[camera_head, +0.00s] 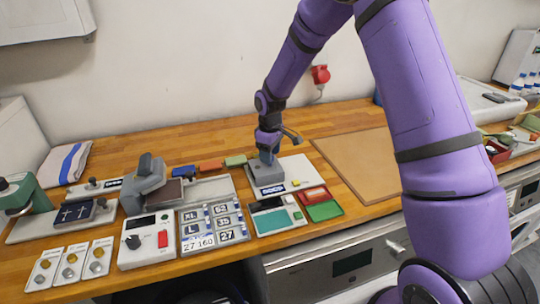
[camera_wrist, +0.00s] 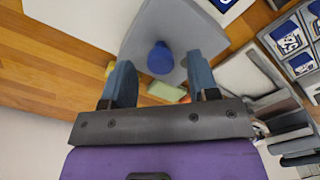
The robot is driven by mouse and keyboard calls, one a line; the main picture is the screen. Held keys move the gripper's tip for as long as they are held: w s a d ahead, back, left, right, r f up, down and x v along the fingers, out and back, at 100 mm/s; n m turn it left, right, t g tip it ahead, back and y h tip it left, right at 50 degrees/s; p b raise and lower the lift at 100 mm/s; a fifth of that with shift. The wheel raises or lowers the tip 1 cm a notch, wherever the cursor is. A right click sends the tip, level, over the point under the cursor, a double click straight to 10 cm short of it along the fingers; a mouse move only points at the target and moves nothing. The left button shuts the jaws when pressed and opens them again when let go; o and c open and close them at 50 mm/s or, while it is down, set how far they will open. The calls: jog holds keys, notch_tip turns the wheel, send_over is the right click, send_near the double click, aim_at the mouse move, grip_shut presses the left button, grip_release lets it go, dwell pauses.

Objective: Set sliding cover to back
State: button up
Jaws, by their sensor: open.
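A grey cover plate with slanting sides shows in the wrist view (camera_wrist: 195,28). A round blue knob (camera_wrist: 161,58) stands on it. My gripper (camera_wrist: 160,66) is open, with one blue-grey finger on each side of the knob. I see a gap on both sides, and cannot tell how far down the fingers reach. In the head view my gripper (camera_head: 268,154) points down over a grey unit (camera_head: 262,178) with a dark blue label at its front. The gripper hides the knob there, and I cannot make out the cover's position along its travel.
To the left stand a dark grey press (camera_head: 147,182), a control box (camera_head: 147,240) and a size-label panel (camera_head: 212,226). A teal-screen device (camera_head: 272,221) is in front. Small coloured blocks (camera_head: 210,166) lie behind left. A brown board (camera_head: 362,165) lies right, with its top clear.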

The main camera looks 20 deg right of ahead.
jog(key=shift+f, duration=0.5)
grip_shut()
jog(key=d, duration=1.2)
grip_release()
jog(key=shift+r, duration=0.15)
